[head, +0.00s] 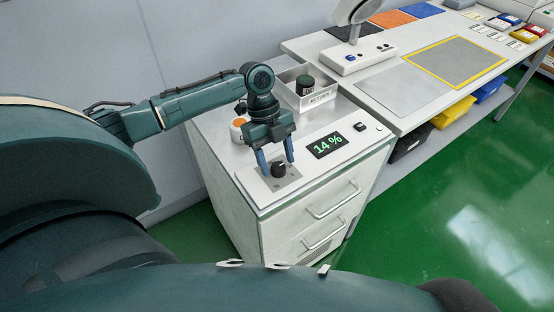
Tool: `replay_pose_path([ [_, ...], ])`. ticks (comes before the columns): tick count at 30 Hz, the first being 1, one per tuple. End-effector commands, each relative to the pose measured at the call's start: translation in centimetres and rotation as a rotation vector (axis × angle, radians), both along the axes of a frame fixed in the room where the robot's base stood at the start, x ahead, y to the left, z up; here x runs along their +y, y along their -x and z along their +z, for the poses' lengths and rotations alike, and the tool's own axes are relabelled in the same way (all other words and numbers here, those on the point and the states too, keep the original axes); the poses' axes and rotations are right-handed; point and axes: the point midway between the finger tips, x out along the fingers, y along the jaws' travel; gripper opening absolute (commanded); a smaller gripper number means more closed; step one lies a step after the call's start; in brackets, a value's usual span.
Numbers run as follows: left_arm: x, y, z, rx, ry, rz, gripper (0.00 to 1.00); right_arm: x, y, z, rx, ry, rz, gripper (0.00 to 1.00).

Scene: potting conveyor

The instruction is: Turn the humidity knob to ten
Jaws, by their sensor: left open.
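The humidity knob (278,169) is a small black dial on a grey square plate on the white cabinet's control panel. The display (328,145) beside it reads 14 % in green digits. My left gripper (276,162) points down over the knob with its blue fingers apart, one on each side of it. I cannot tell whether the fingers touch the knob. My right gripper is not in the view.
A bin (306,101) holding a dark-lidded jar stands behind the panel. An orange-and-white round item (238,130) is left of my gripper. A small black switch (360,126) is right of the display. A long workbench (385,88) stands at the right. Green floor is clear in front.

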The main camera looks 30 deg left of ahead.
Motion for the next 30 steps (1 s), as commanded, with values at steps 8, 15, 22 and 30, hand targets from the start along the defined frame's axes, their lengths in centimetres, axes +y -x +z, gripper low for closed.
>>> replay_pose_path([
  [8, 2.1, -1.0, 5.3, -0.007, -0.001, 0.001, 0.55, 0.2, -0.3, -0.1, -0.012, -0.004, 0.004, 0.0],
  [15, 3.6, -1.6, 9.6, -0.005, 0.002, 0.001, 0.55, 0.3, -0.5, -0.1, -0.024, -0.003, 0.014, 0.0],
  [22, 4.3, -1.8, 11.3, -0.001, 0.0, 0.0, 0.55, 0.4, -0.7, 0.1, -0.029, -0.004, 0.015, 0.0],
  [30, 4.4, -1.8, 11.4, 0.0, 0.001, 0.0, 0.55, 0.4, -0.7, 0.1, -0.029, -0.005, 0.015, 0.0],
])
